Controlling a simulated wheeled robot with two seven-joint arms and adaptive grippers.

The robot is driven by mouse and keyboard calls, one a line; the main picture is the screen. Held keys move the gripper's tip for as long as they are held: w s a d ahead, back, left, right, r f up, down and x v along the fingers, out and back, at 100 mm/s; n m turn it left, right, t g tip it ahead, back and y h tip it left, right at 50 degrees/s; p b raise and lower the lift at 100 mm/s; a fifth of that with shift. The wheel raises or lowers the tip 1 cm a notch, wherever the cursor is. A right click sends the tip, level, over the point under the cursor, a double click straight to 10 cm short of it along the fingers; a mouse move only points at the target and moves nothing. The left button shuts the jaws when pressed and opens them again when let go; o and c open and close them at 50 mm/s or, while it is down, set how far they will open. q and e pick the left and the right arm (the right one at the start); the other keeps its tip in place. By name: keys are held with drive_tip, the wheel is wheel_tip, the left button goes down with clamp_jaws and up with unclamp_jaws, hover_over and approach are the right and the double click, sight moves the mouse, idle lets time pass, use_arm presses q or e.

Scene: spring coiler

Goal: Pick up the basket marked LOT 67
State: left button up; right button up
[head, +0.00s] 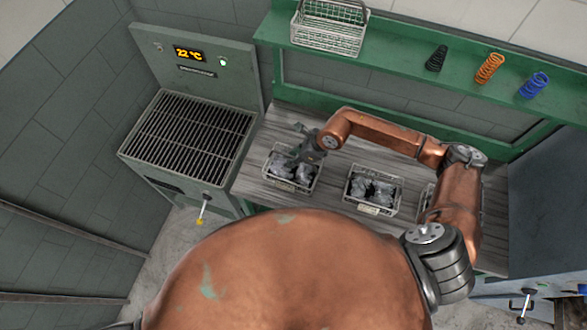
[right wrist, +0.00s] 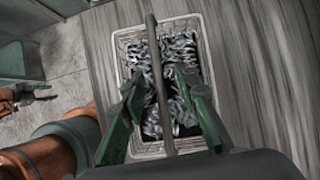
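Wire baskets with grey contents stand in a row on the wooden bench: a left basket (head: 312,186), a middle basket (head: 390,207) and a right one mostly hidden behind my right arm. Pale tags show on the fronts of the left and middle baskets, too small to read, so I cannot tell which is LOT 67. My right gripper (head: 297,155) is over the left basket. In the right wrist view, a basket (right wrist: 197,28) lies below the open right gripper (right wrist: 160,88), its upright handle (right wrist: 160,100) passing between the spread green fingers.
A grated unit (head: 190,140) with a 22 °C display and a lever (head: 203,208) stands left of the bench. A green shelf (head: 400,45) behind holds an empty wire basket (head: 328,32) and black, orange and blue springs. Bare bench lies between the baskets.

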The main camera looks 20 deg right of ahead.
drive_tip(key=shift+f, duration=0.15)
idle(0.4)
clamp_jaws()
idle(0.8)
